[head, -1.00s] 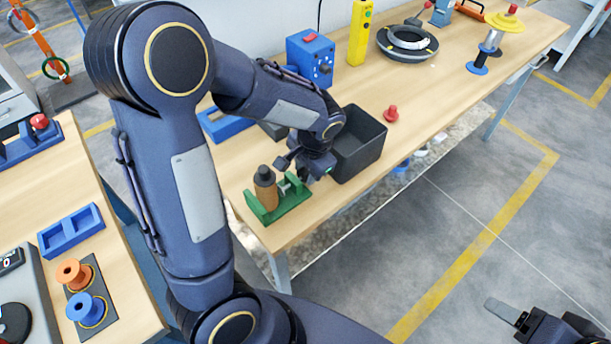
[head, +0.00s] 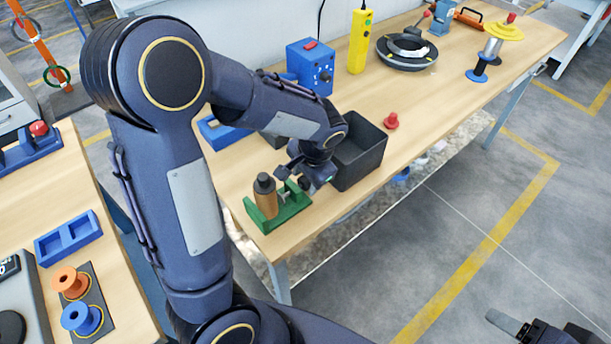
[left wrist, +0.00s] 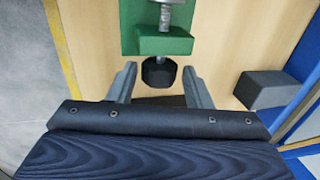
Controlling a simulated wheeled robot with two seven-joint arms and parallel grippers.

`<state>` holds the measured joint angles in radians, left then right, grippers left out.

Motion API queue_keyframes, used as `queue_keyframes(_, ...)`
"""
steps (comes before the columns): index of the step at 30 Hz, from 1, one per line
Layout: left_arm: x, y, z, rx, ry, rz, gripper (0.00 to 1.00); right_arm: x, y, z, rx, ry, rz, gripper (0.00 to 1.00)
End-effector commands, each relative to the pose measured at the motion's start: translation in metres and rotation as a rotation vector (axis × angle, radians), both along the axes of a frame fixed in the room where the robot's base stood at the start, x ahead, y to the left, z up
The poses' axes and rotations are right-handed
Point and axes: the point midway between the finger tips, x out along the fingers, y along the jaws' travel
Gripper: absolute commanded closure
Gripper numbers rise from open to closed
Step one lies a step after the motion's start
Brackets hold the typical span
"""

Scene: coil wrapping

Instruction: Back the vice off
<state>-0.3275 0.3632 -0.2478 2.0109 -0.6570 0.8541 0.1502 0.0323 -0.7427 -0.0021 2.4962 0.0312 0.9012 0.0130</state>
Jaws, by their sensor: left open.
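The green vice (head: 290,211) stands near the front corner of the bench, with a brown cylinder with a dark cap (head: 266,195) upright in it. In the left wrist view, the vice's end block (left wrist: 165,41) is at the top, with a metal screw (left wrist: 166,16) through it and a dark hexagonal knob (left wrist: 159,73) on the near end. My left gripper (head: 293,178) is at the knob end of the vice. In the left wrist view its open fingers (left wrist: 159,70) stand on either side of the knob, with gaps. My right gripper (head: 508,322) shows partly at the lower right, away from the bench.
A dark open bin (head: 372,164) stands just right of my left gripper. A red knob-like piece (head: 391,121) lies beyond it. A blue box (head: 311,65) and yellow control (head: 360,40) stand at the back. A grey block (left wrist: 264,89) is right of the fingers in the wrist view.

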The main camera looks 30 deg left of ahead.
Motion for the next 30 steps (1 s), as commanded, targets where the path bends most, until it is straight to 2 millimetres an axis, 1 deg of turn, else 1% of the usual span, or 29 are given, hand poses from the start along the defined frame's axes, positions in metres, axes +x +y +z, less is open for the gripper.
queue_keyframes(1,0.000,0.003,0.006,-0.035,0.018,0.007,0.55,0.000,0.000,0.013,0.000,0.000,0.000,0.33)
queue_keyframes(2,0.000,0.003,0.005,-0.051,0.025,0.006,0.55,0.000,0.000,0.015,0.000,0.000,0.000,0.33)
queue_keyframes(7,0.001,0.002,0.001,-0.081,0.033,-0.003,0.55,0.000,0.000,0.014,0.000,0.000,0.000,0.33)
queue_keyframes(12,0.001,0.002,0.001,-0.087,0.036,-0.002,0.55,0.000,0.000,0.015,0.000,0.001,0.000,0.33)
queue_keyframes(14,0.001,0.004,0.004,-0.112,0.049,0.003,0.55,0.000,0.000,0.023,0.000,0.001,0.000,0.33)
queue_keyframes(16,0.001,0.006,0.007,-0.166,0.070,0.007,0.55,0.000,0.000,0.034,0.000,0.001,0.000,0.33)
queue_keyframes(19,0.003,0.008,0.005,-0.245,0.101,0.007,0.55,0.000,0.000,0.043,0.000,0.000,0.000,0.33)
queue_keyframes(23,0.003,0.008,0.002,-0.303,0.125,0.001,0.55,0.000,0.000,0.045,0.000,0.000,0.000,0.33)
queue_keyframes(30,0.003,0.007,0.001,-0.309,0.127,-0.002,0.55,0.000,0.000,0.043,0.000,0.000,0.000,0.33)
